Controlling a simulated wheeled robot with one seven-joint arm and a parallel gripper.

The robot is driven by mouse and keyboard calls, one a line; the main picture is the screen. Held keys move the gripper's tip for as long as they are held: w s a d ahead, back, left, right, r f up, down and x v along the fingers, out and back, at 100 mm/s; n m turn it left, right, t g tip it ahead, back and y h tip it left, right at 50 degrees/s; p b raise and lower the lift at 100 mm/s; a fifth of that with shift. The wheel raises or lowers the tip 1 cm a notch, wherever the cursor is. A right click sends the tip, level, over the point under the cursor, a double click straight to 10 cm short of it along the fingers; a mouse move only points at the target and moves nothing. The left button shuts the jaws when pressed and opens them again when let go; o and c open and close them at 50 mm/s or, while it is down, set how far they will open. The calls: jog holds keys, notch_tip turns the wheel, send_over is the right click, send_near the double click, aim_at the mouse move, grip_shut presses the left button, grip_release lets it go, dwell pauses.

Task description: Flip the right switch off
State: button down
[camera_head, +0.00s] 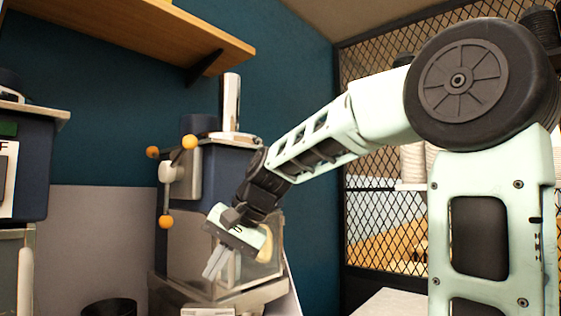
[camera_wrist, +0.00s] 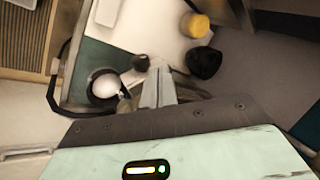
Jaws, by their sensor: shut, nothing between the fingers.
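A blue machine (camera_head: 228,172) with orange ball knobs stands against the teal wall in the head view. I cannot make out the right switch or its position with certainty. My gripper (camera_head: 211,268) is in front of the machine's lower clear-sided section, pointing down and left. Its fingers are shut and empty. In the wrist view my gripper (camera_wrist: 160,70) has its tips together near a small dark knob-like part (camera_wrist: 141,62). A black rounded part (camera_wrist: 204,62) lies to the right of the tips. I cannot tell whether the tips touch anything.
A yellow knob (camera_wrist: 196,25) shows beyond the tips in the wrist view. A wooden shelf (camera_head: 150,35) hangs above the machine. Another blue appliance (camera_head: 33,160) stands at the left. A dark round container (camera_head: 109,307) is low at the left. Wire mesh shelving (camera_head: 385,180) is at the right.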

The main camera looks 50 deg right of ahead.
jog(key=s+d+r+m+t+h+p, duration=0.1)
jog(key=s+d+r+m, duration=0.3)
jog(key=d+r, duration=0.7)
jog(key=s+d+r+m+t+h+p, duration=0.2)
jog(key=s+d+r+m+t+p, duration=0.1)
jog(key=d+r, duration=0.9)
jog(key=shift+s+r+m+t, duration=0.5)
jog(key=shift+m+t, duration=0.1)
jog(key=shift+m, duration=0.4)
jog(key=shift+w+d+f, duration=0.1)
jog(key=w+r+p+x, duration=0.1)
jog(key=p+x, duration=0.4)
jog(key=x, duration=0.7)
jog(key=shift+w+r+p, duration=0.35)
jog(key=shift+w+p, duration=0.05)
jog(key=shift+w, duration=0.2)
